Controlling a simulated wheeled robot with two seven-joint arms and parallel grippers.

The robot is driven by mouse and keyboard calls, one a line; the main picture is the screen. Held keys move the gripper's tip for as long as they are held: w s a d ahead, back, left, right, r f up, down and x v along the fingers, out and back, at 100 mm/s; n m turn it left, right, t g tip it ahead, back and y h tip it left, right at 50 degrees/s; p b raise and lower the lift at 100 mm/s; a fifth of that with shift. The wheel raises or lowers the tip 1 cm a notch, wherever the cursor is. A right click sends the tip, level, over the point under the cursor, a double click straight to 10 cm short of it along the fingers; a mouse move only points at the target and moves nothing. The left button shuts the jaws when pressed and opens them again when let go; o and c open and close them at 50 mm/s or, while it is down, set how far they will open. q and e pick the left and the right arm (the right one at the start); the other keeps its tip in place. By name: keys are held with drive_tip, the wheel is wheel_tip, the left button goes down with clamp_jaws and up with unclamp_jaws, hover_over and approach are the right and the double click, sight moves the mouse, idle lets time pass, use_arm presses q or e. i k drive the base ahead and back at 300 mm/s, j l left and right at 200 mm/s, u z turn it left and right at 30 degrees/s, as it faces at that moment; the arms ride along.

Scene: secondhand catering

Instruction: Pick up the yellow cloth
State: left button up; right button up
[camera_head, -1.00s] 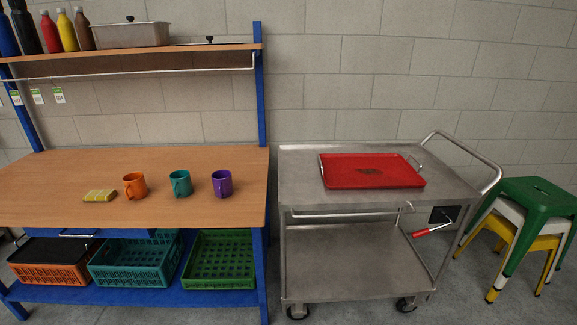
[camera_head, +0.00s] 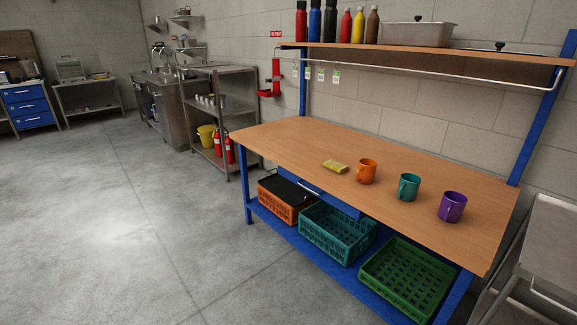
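The yellow cloth (camera_head: 335,166) lies folded flat on the wooden top of the blue-framed workbench (camera_head: 290,143). It is left of an orange mug (camera_head: 367,171), with a small gap between them. Neither of my grippers shows in the head view.
A teal mug (camera_head: 409,186) and a purple mug (camera_head: 452,206) stand right of the orange one. The overhead shelf (camera_head: 350,51) holds bottles and a metal pan (camera_head: 417,33). Crates, including a green one (camera_head: 408,279), sit below. Open floor (camera_head: 130,220) lies left; a steel trolley (camera_head: 545,245) is at right.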

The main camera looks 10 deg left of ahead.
sight(340, 168)
drive_tip(key=i+j+z, duration=0.25)
drive_tip(key=i+j, duration=0.35)
drive_tip(key=i, duration=0.25)
drive_tip(key=i+j+z, duration=0.2)
drive_tip(key=i+j, duration=0.55)
drive_tip(key=i+j+z, duration=0.25)
drive_tip(key=i+j, duration=0.5)
drive_tip(key=j, duration=0.15)
